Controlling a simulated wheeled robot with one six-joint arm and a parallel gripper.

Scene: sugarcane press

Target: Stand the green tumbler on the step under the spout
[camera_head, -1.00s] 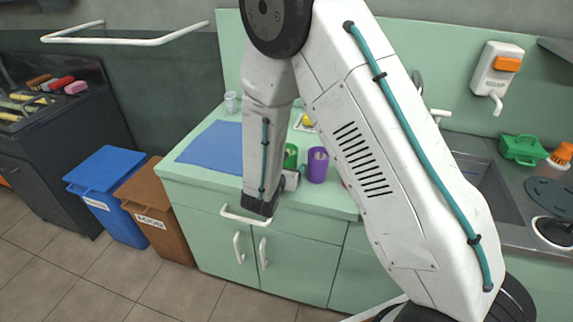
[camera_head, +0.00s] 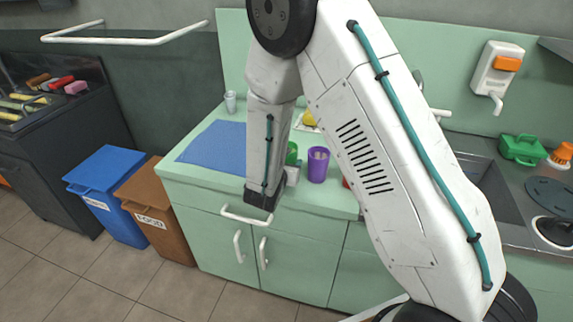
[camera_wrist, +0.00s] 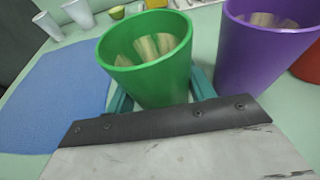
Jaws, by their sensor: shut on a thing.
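The green tumbler (camera_wrist: 150,72) stands upright in front of my gripper (camera_wrist: 160,92) in the wrist view, with pale brown pieces inside it. My gripper is shut on it, with a teal finger at each side. In the head view the green tumbler (camera_head: 292,153) shows only in part beside my forearm, and my gripper is mostly hidden behind the arm. I cannot tell whether the tumbler's base touches the counter. I cannot make out the spout or the step in these frames.
A purple tumbler (camera_head: 318,165) with similar pieces stands close on the right. A red thing (camera_wrist: 309,66) is beyond it. A blue mat (camera_head: 214,147) lies left on the counter (camera_head: 203,181). Pale cups (camera_wrist: 78,13) stand at the back left.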

